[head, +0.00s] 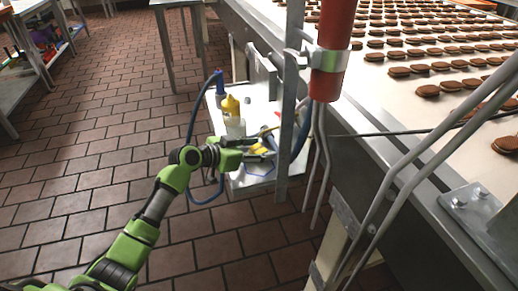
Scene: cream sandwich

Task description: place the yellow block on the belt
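My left gripper (258,150) reaches over a small white cart shelf (251,181) in the middle of the head view. A small yellow piece (261,148), possibly the yellow block, shows at its fingertips. I cannot tell whether the fingers are closed on it or only beside it. The belt (395,114) is the pale surface on the right, covered with rows of brown cream sandwiches (427,90). My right gripper is not in view.
A yellow-topped bottle (230,105) and other small items stand on the cart. A metal post (290,100) and a red cylinder (332,50) stand between the cart and the belt. Bent metal rods cross the belt's near side. The brick floor at left is clear.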

